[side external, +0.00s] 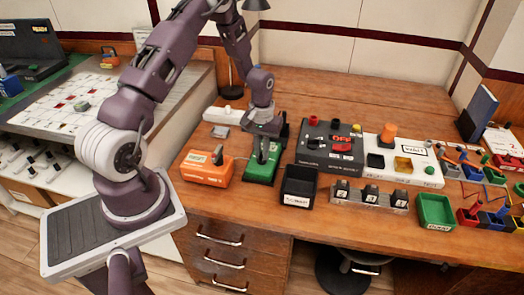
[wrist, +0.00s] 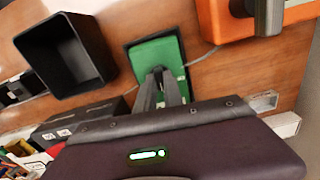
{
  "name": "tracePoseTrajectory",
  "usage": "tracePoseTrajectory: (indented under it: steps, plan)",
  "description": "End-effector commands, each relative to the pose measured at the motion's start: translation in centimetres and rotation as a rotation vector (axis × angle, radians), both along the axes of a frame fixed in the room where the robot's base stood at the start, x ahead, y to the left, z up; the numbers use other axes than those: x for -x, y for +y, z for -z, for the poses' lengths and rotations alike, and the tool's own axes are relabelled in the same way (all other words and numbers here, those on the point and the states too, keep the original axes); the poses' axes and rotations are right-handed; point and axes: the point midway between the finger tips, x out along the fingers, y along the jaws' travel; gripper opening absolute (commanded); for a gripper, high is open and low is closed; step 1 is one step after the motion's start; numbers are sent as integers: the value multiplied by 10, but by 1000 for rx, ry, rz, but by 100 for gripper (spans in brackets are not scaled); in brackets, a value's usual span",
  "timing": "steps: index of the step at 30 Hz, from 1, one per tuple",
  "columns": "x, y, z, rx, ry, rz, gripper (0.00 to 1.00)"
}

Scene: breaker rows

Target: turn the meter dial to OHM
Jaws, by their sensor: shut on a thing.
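A green box (side external: 260,172), which I take to be the meter, stands on the wooden bench. My gripper (side external: 263,148) points down over its top, shut on the green box's dial. The dial is mostly hidden by the fingers, and its setting cannot be read. In the wrist view my fingers (wrist: 160,76) come together over the green box (wrist: 152,50).
A black open bin (side external: 298,187) stands close to the right of the green box. Behind it is a dark panel (side external: 318,150) with knobs, then a white panel (side external: 425,165). A green bin (side external: 435,212) is further right.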

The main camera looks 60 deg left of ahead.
Motion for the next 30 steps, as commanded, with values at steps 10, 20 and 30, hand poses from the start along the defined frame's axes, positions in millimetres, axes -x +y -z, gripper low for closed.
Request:
tracePoseTrajectory:
  steps: [10,20,30]
  plan:
    - [0,0,0,-1,-1,327,0]
    - [0,0,0,-1,-1,631,0]
    - [0,0,0,-1,-1,862,0]
